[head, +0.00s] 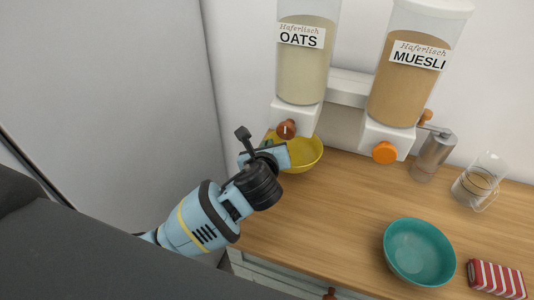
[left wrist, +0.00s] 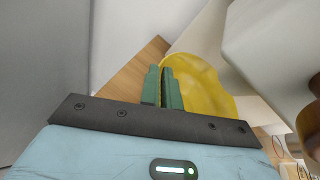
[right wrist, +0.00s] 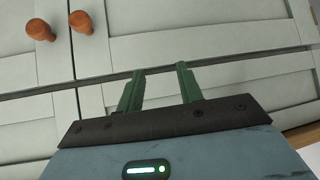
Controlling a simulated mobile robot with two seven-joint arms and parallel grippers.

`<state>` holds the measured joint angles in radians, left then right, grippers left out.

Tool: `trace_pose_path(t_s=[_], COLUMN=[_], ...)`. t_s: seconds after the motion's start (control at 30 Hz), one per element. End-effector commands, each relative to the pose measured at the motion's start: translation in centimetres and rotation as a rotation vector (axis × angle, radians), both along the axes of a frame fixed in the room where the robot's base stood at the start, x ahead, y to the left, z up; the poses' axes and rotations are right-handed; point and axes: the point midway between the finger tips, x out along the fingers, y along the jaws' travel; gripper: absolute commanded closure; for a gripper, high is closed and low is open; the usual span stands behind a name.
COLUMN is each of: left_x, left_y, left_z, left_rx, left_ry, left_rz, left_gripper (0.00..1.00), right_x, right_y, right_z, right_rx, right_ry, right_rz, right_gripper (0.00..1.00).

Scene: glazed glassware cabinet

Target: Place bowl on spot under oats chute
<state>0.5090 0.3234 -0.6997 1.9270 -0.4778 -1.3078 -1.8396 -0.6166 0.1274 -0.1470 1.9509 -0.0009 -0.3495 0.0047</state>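A yellow bowl (head: 298,154) stands on the counter at the back left, beneath the oats dispenser's chute (head: 297,117) and its brown knob (head: 286,129). My left gripper (head: 270,148) is at the bowl's left side. In the left wrist view its green fingers (left wrist: 163,88) are close together at the rim of the yellow bowl (left wrist: 205,85), apparently pinching it. The contact is partly hidden. A teal bowl (head: 419,252) stands apart at the front right. My right gripper (right wrist: 159,85) is open and empty in front of pale cabinet doors (right wrist: 200,50).
The muesli dispenser (head: 405,80) with an orange knob (head: 385,152) stands right of the oats one. A grinder (head: 433,155), a glass mug (head: 478,183) and a red striped packet (head: 496,278) are on the right. The counter's middle (head: 330,205) is clear.

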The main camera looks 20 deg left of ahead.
Motion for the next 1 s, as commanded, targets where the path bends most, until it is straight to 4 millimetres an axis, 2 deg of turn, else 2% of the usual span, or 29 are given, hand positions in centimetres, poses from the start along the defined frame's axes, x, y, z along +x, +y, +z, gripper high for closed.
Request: trace_pose_path(t_s=[0.1,0.27,0.6,0.97,1.0], left_x=[0.7,0.8,0.7,0.7,0.7], left_y=[0.4,0.4,0.4,0.4,0.4], left_z=[0.1,0.0,-3.3,-3.7,-3.8], left_rx=[-0.001,-0.001,-0.001,0.0,0.0], left_ry=[-0.004,-0.004,-0.002,-0.003,-0.001], left_rz=[0.001,0.0,0.0,0.0,0.0], left_gripper=[1.0,1.0,1.0,1.0,0.93], right_x=[0.0,0.0,0.2,0.2,0.2], right_y=[0.0,0.0,0.0,0.0,0.0], right_z=[0.0,0.0,0.2,0.2,0.2], right_rx=[0.0,0.0,0.001,0.0,0.0], right_ry=[-0.001,-0.001,-0.007,-0.006,-0.006], right_rz=[0.0,0.0,0.001,0.001,0.001], right_gripper=[0.64,0.64,0.64,0.64,0.64])
